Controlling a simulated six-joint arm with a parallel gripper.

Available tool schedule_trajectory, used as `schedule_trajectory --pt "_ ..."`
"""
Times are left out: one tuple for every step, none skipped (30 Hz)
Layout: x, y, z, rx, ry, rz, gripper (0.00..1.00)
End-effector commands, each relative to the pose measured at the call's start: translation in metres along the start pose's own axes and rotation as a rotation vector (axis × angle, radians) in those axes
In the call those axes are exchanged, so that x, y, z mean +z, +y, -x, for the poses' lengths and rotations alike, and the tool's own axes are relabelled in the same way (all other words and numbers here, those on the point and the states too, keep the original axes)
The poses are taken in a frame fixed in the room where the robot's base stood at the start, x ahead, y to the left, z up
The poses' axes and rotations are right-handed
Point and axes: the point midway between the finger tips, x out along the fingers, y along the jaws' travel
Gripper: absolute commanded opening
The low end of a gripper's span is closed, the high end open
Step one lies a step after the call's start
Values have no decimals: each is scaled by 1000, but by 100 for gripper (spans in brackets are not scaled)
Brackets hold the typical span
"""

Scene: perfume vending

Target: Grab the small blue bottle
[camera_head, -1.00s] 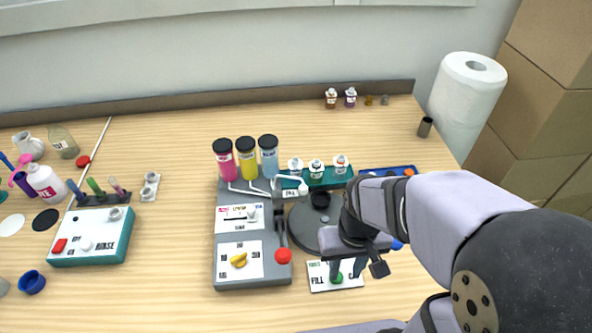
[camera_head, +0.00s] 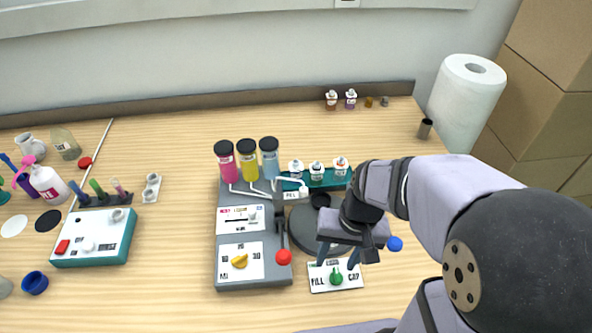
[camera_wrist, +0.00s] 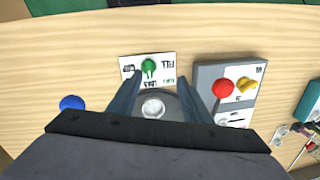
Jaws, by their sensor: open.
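My gripper (camera_head: 338,257) is open above the front of the round dark turntable (camera_head: 300,232), just behind the FILL/CAP card. In the wrist view my gripper (camera_wrist: 161,72) has a small pale round top (camera_wrist: 152,107) between its fingers, on the grey disc and touching neither finger. I cannot tell its colour or whether it is a bottle. A tall light-blue bottle (camera_head: 269,160) with a black cap stands behind the grey dispenser. Several small white-topped bottles, one of them here (camera_head: 317,171), stand in the teal rack. No small bottle is plainly blue.
The grey dispenser (camera_head: 229,279) with a red knob (camera_head: 283,257) stands left of my gripper. The FILL/CAP card (camera_head: 318,284) lies in front and a blue round knob (camera_head: 395,243) to the right. My arm hides the table at right.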

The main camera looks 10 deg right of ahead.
Motion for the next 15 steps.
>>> schedule_trajectory --pt "-10 -8 13 -50 -3 -84 45" --pt "-17 -14 19 -88 -7 -144 45" --pt "-28 -23 27 -143 -13 -227 45" --pt "-38 -30 34 -188 -19 -295 45" --pt "-49 -36 40 -237 -25 -367 45" --pt "-67 -45 50 -306 -37 -466 45" --pt "-81 -51 56 -360 -50 -543 45" --pt "-96 -56 62 -414 -65 -621 45" --pt "-117 -62 69 -485 -88 -720 45" --pt "-132 -66 74 -536 -108 -791 45" --pt "-146 -68 78 -584 -128 -856 45" --pt "-165 -70 83 -645 -159 -938 45" --pt "-179 -71 87 -691 -183 -995 45" --pt "-193 -71 90 -734 -209 -1051 45" --pt "-211 -70 93 -791 -247 -1123 45"
